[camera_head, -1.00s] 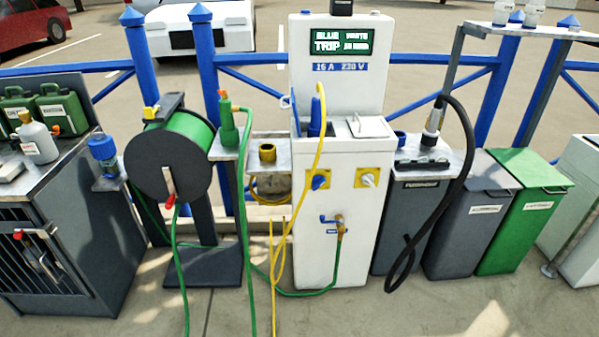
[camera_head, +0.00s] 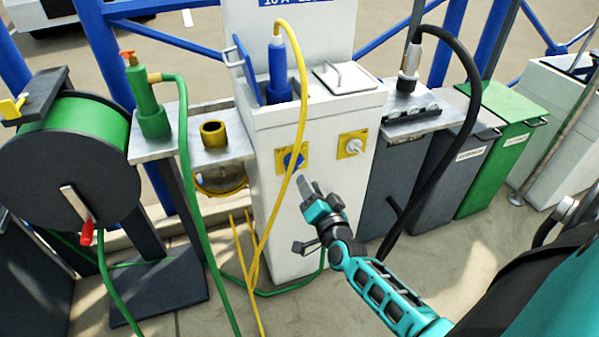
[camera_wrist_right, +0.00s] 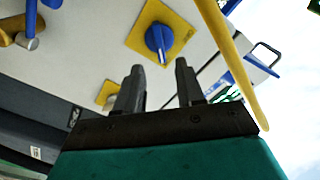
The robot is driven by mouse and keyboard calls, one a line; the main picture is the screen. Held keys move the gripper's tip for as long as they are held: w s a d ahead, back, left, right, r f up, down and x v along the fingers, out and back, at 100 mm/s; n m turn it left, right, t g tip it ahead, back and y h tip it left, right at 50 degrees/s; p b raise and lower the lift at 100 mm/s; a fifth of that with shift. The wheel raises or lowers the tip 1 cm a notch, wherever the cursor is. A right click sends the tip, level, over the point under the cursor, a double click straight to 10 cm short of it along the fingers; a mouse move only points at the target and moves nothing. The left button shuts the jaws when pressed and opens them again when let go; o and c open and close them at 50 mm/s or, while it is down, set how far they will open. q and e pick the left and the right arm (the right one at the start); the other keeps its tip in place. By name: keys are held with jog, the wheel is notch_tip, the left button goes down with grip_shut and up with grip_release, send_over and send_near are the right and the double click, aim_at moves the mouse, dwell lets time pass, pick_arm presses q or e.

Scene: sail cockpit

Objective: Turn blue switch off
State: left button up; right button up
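The blue switch (camera_head: 293,161) is a rotary knob on a yellow plate on the front of the white pedestal (camera_head: 318,217). The yellow cable hangs partly in front of it in the head view. In the right wrist view the blue switch (camera_wrist_right: 159,39) shows clearly, with a white pointer line on its knob. My right gripper (camera_head: 302,184) is just below the switch in the head view. In the right wrist view its two fingers (camera_wrist_right: 158,85) are apart with nothing between them, and the knob lies beyond the tips. My left gripper is not in view.
A yellow cable (camera_head: 301,75) hangs from a blue plug (camera_head: 277,75) close to the switch. A white switch (camera_head: 352,146) on a yellow plate sits to the right. A green hose reel (camera_head: 75,150) stands left, and a black hose (camera_head: 470,110) hangs right.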

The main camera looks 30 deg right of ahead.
aim_at(299, 166)
jog(key=b+x, duration=0.1)
jog(key=x, duration=0.6)
jog(key=shift+c, duration=0.3)
grip_shut()
